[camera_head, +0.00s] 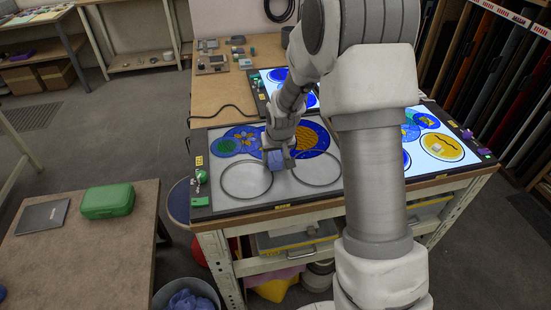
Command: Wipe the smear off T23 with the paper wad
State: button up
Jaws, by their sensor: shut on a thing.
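My gripper (279,153) points down over the grey, unlit panel (222,205) at the front left of the workbench. It is shut on a small blue wad (275,161), which looks like the paper wad. The wad is above or at the panel between two empty ring outlines, left (246,195) and right (325,181); I cannot tell if it touches. The tag T23 is not readable and I cannot make out a smear.
A lit panel (425,166) with painted discs lies at right, another (268,76) behind. A green item (203,176) sits at the grey panel's left edge. A low table (90,240) holds a green case (108,201). A bin (160,294) with blue wads stands below.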

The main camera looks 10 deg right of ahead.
jog(key=shift+w, duration=0.4)
notch_tip(320, 180, up, 4)
jog(key=shift+s+f+p, duration=0.1)
jog(key=shift+f+p, duration=0.1)
jog(key=shift+p, duration=0.75)
jog(key=shift+r+p, duration=1.35)
jog(key=shift+r, duration=0.95)
jog(key=shift+f, duration=0.1)
